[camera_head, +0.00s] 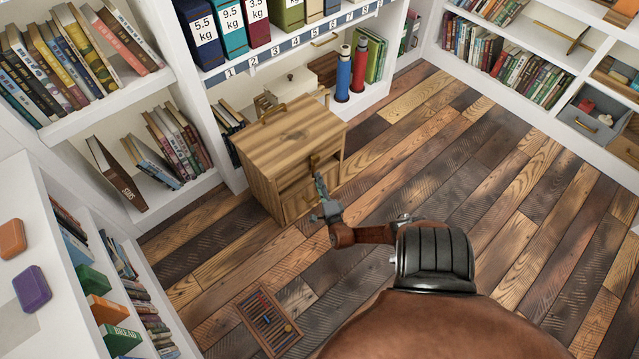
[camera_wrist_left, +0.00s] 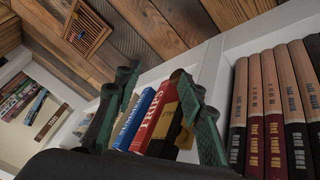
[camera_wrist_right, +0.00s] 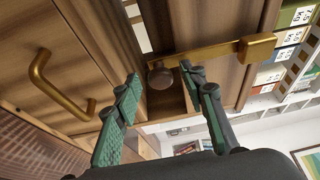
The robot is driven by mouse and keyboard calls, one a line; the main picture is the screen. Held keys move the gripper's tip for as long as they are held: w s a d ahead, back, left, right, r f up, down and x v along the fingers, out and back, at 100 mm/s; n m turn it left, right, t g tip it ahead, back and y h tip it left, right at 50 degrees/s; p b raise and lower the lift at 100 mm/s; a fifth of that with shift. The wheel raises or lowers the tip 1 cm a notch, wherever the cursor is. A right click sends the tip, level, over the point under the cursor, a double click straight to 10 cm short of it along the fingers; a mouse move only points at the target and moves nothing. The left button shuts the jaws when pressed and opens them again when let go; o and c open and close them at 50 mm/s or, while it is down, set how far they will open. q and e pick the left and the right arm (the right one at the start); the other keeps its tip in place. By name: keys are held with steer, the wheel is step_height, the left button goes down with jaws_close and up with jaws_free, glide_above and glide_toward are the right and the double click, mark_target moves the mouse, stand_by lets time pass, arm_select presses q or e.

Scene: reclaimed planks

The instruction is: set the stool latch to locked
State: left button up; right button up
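The wooden stool (camera_head: 290,140), box-shaped with an open front, stands by the shelves in the head view. In the right wrist view a brass latch bar (camera_wrist_right: 215,54) runs across its wood, with a square brass block (camera_wrist_right: 258,47) at the right end and a round brown knob (camera_wrist_right: 160,76) near the left end. My right gripper (camera_head: 319,187) is at the stool's front right corner. In the right wrist view its fingers (camera_wrist_right: 160,82) are apart, with the knob showing between the tips; contact cannot be told. My left gripper (camera_wrist_left: 156,82) is open and empty, seen only in its wrist view.
A brass handle (camera_wrist_right: 62,85) sits left of the latch. Red and blue cylinders (camera_head: 351,72) stand behind the stool. Bookshelves (camera_head: 110,60) line the left and back. A slatted wooden tray (camera_head: 268,321) lies on the plank floor, which is clear to the right (camera_head: 480,150).

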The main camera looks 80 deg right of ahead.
steer(key=v, duration=1.2)
steer(key=shift+f, duration=0.1)
stand_by(0.4)
